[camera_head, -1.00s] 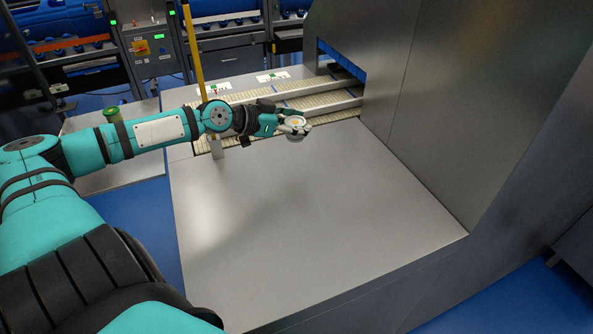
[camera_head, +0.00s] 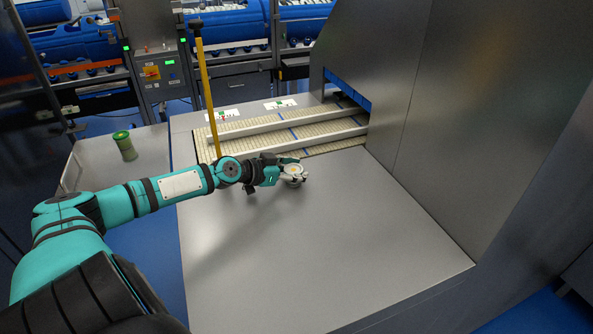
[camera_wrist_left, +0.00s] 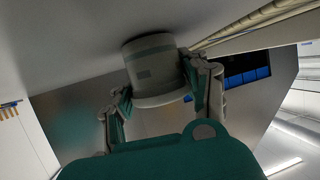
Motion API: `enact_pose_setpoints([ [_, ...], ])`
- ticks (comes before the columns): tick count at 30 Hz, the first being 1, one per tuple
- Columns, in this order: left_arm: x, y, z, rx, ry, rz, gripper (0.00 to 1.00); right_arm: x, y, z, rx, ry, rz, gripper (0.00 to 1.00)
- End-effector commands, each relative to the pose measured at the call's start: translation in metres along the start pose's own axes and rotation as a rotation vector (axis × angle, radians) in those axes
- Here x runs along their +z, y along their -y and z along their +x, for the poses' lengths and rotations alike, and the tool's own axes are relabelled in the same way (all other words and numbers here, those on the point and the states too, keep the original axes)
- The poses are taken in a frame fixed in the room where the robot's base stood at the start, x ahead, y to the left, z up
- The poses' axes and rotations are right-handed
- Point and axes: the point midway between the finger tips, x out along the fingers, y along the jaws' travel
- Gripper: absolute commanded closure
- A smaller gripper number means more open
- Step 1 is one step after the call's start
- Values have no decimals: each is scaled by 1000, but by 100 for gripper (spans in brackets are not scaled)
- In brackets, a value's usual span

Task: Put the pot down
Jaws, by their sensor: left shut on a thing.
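The pot (camera_head: 293,171) is a small, light round container with a pale yellowish middle in the head view. My left gripper (camera_head: 292,176) is shut around its side and holds it over the grey metal table (camera_head: 310,245), near the conveyor lanes. In the left wrist view the pot (camera_wrist_left: 153,65) shows a grey band and sits between the two fingers of the left gripper (camera_wrist_left: 160,90). Its far end is at or very close to the grey surface; I cannot tell whether it touches. My right gripper is not in view.
Conveyor lanes (camera_head: 320,136) with metal rails run behind the pot into a tall metal housing (camera_head: 420,90). A yellow post (camera_head: 205,90) stands at the left. The table's front is clear.

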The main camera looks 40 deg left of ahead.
Motion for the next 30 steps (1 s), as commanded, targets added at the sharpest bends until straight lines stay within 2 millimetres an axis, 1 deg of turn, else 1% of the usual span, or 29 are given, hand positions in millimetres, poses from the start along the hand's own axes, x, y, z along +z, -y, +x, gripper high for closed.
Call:
enact_pose_setpoints([
  [4,-1,0,0,0,-1,1,90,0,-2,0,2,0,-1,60],
  [9,5,0,2,1,0,1,90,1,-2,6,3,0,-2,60],
  [10,3,0,1,1,0,1,53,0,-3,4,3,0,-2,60],
  [16,3,0,1,1,0,1,27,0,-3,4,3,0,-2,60],
  [17,3,0,1,1,0,1,25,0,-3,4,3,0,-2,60],
  [24,2,0,1,1,0,1,25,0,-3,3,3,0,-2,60],
  [27,-3,0,-1,1,0,1,25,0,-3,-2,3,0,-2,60],
  [30,2,0,-5,0,3,-1,25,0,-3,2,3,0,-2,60],
])
